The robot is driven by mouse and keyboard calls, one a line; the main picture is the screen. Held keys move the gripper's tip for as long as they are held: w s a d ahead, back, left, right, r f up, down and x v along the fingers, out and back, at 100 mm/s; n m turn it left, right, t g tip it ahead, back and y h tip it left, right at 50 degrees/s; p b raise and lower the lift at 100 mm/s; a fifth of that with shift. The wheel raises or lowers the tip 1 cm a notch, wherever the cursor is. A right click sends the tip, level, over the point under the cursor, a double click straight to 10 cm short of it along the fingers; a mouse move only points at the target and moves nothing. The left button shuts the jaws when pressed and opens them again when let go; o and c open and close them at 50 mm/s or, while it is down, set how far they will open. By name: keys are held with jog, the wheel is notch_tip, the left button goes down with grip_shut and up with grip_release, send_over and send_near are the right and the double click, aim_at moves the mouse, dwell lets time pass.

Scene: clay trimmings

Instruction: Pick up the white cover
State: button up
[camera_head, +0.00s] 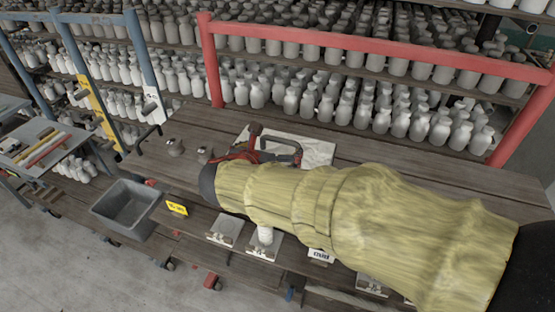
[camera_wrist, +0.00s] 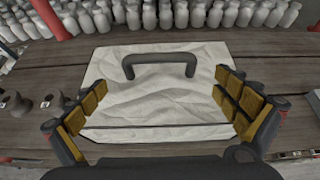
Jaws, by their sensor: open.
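The white cover (camera_wrist: 160,105) is a wide, creased, pale slab with a dark arched handle (camera_wrist: 160,62) near its far edge. It lies on the wooden table in the wrist view. In the head view, the cover (camera_head: 318,152) shows behind my arm, which hides its near part. My gripper (camera_wrist: 163,92) is open and empty, with its yellow-padded fingers spread at the left and right sides of the cover, the handle beyond them. In the head view, my gripper (camera_head: 250,150) is partly hidden by my yellow-sleeved arm.
Small dark fittings (camera_wrist: 18,103) stand on the table left of the cover. Shelves of white bottles (camera_head: 385,115) rise behind, with a red rail (camera_head: 380,47) in front. A grey bin (camera_head: 126,207) and a yellow sign (camera_head: 177,208) are at the table's left front.

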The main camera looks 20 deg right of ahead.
jog(key=x, duration=0.8)
jog(key=shift+w+r+p, duration=0.1)
jog(key=shift+r+p, duration=0.05)
jog(key=shift+p, duration=0.2)
jog(key=shift+a, duration=0.1)
jog(key=shift+c, duration=0.5)
jog(key=shift+c, duration=1.2)
jog(key=c, duration=1)
jog(key=shift+r, duration=0.1)
jog(key=shift+c, duration=0.3)
jog(key=shift+r, duration=0.1)
